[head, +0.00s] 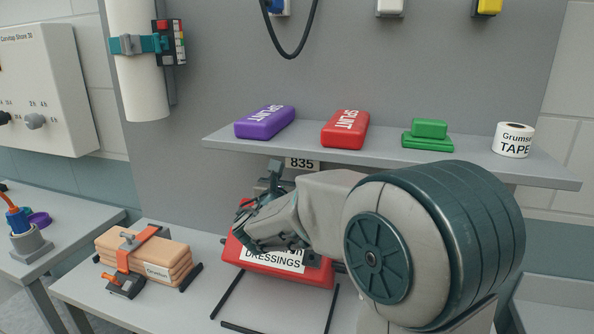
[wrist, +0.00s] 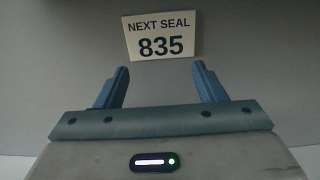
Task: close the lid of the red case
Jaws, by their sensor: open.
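The red case (head: 316,278) lies on the bench in the head view, with a white label reading "DRESSINGS" on its face. My arm and gripper cover its upper and left part, so I cannot tell how far its lid stands open. My gripper (head: 268,190) is in front of and above the case, near the back panel under the shelf. In the wrist view my gripper (wrist: 160,84) shows two blue fingers spread apart with nothing between them. The case does not show in the wrist view.
A shelf (head: 390,162) above holds a purple splint pack (head: 265,122), a red splint pack (head: 345,129), green boxes (head: 428,138) and a tape roll (head: 514,140). A strapped tan stack (head: 180,262) sits left of the case. An "835" sign (wrist: 162,36) is on the panel ahead.

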